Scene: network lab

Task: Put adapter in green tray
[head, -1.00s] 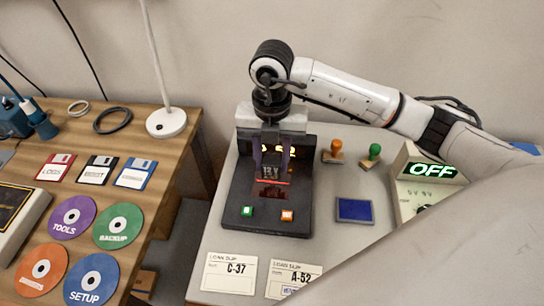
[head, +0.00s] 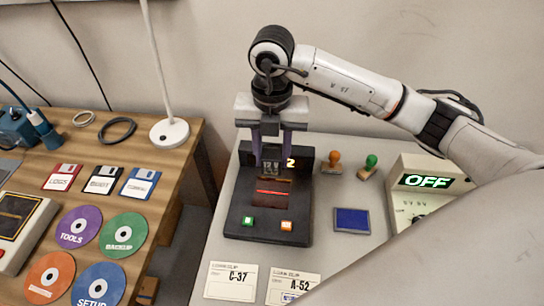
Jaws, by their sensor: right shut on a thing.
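The adapter (head: 270,167) is a small dark block with pale lettering that seems to read 12 V. My right gripper (head: 271,163) is shut on it, with one purple-grey finger on either side. It is in front of the upright back panel of a black device (head: 240,210), above a red-lit slot (head: 272,191). I cannot tell whether the adapter's lower end still touches the device. No green tray is in view. My left gripper is not in view.
The black device stands on a grey table (head: 340,255) with two stamps (head: 333,160), a blue ink pad (head: 352,220), loan slips (head: 231,281) and a box reading OFF (head: 424,181). A wooden desk (head: 175,165) with discs, floppies and a lamp (head: 169,133) is at left.

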